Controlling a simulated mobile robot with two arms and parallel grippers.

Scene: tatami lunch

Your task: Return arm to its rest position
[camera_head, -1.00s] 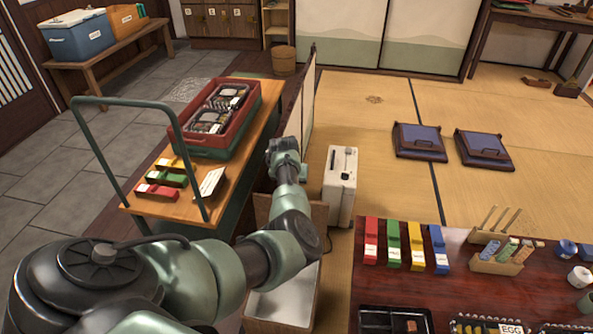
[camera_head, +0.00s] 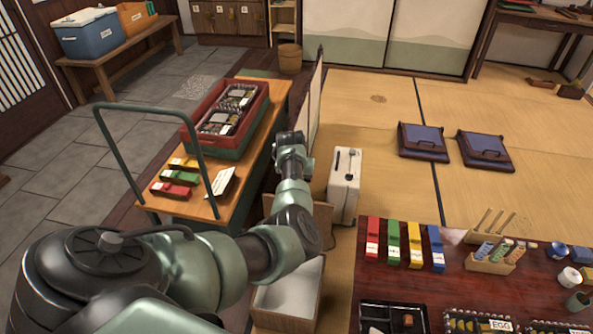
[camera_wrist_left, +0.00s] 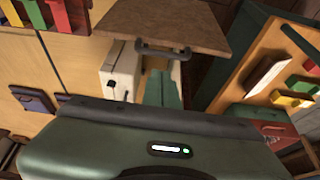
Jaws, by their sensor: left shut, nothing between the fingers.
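My left arm (camera_head: 190,270) comes in from the lower left and reaches forward between the wooden cart and the low table. Its far end, with the left gripper (camera_head: 289,142), is beside the cart's right edge, above the floor. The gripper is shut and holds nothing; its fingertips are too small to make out. My right gripper is not in view.
The cart (camera_head: 262,140) bears a red crate (camera_head: 262,108). A cream case (camera_head: 344,185) and an open box (camera_head: 288,295) stand close to the arm. The dark red table (camera_head: 455,275) holds coloured boxes and bento trays.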

